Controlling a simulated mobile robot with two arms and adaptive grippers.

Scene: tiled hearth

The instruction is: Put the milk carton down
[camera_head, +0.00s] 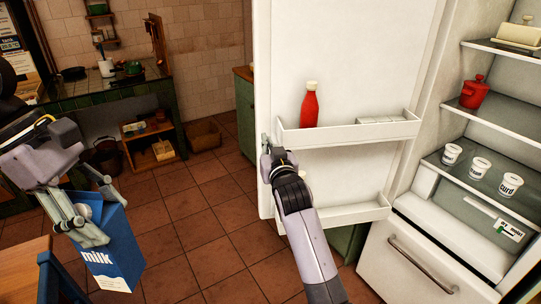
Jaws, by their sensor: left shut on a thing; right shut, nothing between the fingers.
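A blue milk carton (117,251) with white lettering hangs in my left gripper (92,216) at the left of the head view. The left fingers are shut on its upper part, and the carton is slightly tilted above the floor, beside a wooden table. My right gripper (266,148) is at the left edge of the open fridge door (345,60). Its fingers are small in view and partly hidden by my wrist; I see nothing held in them. I cannot tell whether they touch the door.
The fridge stands open at right, its glass shelf (447,171) holding several white cups. A red pot (474,93) stands higher. A red bottle (310,106) is in the door rack (345,136). A wooden table (25,271) is at lower left. The middle tiled floor (205,235) is clear.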

